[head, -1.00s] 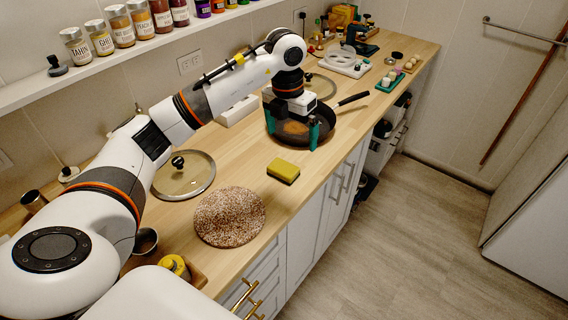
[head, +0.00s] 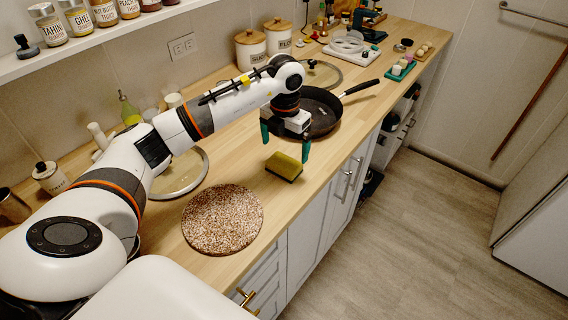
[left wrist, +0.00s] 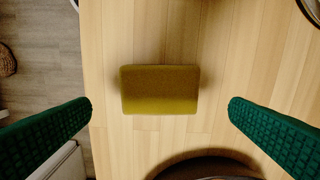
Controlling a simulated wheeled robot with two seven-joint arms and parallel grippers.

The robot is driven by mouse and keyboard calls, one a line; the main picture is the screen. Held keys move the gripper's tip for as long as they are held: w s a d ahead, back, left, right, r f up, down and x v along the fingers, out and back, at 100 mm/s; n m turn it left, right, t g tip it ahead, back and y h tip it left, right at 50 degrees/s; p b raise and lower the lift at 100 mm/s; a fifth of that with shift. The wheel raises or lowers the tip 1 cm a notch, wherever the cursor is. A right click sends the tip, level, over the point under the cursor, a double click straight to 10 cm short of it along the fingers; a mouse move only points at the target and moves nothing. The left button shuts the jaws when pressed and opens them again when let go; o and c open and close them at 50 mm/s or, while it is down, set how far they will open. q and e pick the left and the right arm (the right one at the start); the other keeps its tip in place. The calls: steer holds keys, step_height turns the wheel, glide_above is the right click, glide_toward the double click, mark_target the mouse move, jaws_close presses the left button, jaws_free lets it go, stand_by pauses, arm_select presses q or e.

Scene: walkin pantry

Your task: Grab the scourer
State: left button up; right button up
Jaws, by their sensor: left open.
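The scourer (head: 284,166) is a yellow-green block lying on the wooden counter between the pan and the round speckled board. My left gripper (head: 286,146) is open and empty, close above the scourer, with its green fingers pointing down. In the left wrist view the scourer (left wrist: 160,90) lies centred between the two spread fingers, with a clear gap on each side. Neither finger touches it. My right gripper is not in view.
A dark frying pan (head: 322,112) stands just behind the gripper. A round speckled board (head: 222,220) lies nearer, and a glass lid (head: 186,176) lies to the left. The counter's front edge is close to the right of the scourer.

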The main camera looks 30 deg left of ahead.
mark_target(284, 162)
arm_select(q)
steer(key=shift+f, duration=0.65)
steer(key=f+p, duration=0.2)
steer(key=f, duration=0.2)
steer(key=shift+s+f, duration=0.2)
steer(key=shift+f, duration=0.2)
steer(key=c, duration=0.9)
steer(key=shift+w, duration=0.1)
step_height(284, 162, up, 9)
steer(key=shift+r+b, duration=0.1)
steer(key=shift+b, duration=1.05)
steer(key=shift+r, duration=0.45)
